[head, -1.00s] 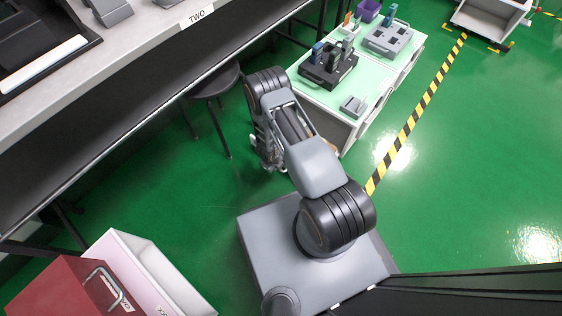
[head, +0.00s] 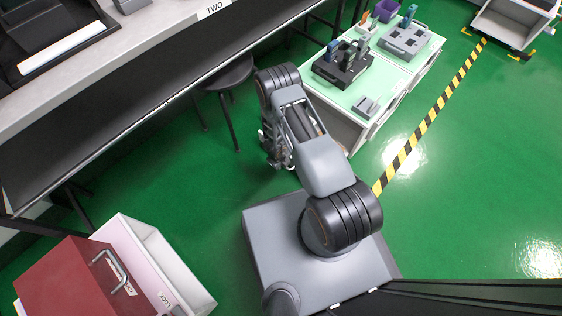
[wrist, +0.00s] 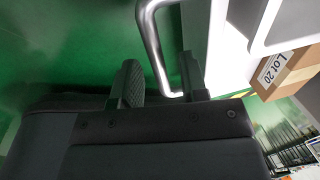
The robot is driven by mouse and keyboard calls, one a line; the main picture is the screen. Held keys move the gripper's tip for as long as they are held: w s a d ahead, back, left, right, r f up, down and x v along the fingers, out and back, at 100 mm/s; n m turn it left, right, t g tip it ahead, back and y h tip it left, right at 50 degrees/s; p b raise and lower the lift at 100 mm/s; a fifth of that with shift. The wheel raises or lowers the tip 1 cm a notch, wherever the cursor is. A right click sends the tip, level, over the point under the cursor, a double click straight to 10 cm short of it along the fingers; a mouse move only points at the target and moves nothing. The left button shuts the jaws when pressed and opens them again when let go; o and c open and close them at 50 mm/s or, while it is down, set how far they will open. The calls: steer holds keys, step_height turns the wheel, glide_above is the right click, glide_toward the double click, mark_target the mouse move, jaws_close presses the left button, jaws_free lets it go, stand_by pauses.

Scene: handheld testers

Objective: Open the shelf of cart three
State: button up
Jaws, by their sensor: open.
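A bright metal bar handle (wrist: 153,45) shows in the wrist view. It runs from a white front (wrist: 205,40), and its lower bend lies between the fingertips of my gripper (wrist: 162,82). The jaws are open, with one finger on each side of the bar; whether either touches it I cannot tell. In the head view my gripper (head: 272,150) is partly hidden by my arm, beside the green-topped white cart (head: 338,124). No number shows on this cart.
A red-fronted unit (head: 70,278) is at lower left. A "Lot 20" box (wrist: 290,70) shows at right.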

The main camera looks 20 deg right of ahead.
step_height(320, 180, up, 14)
steer(key=s+a+p, duration=0.1)
steer(key=a+p, duration=0.1)
steer(key=p, duration=0.5)
steer(key=shift+a+f, duration=0.15)
steer(key=shift+f, duration=0.05)
steer(key=shift+r, duration=0.1)
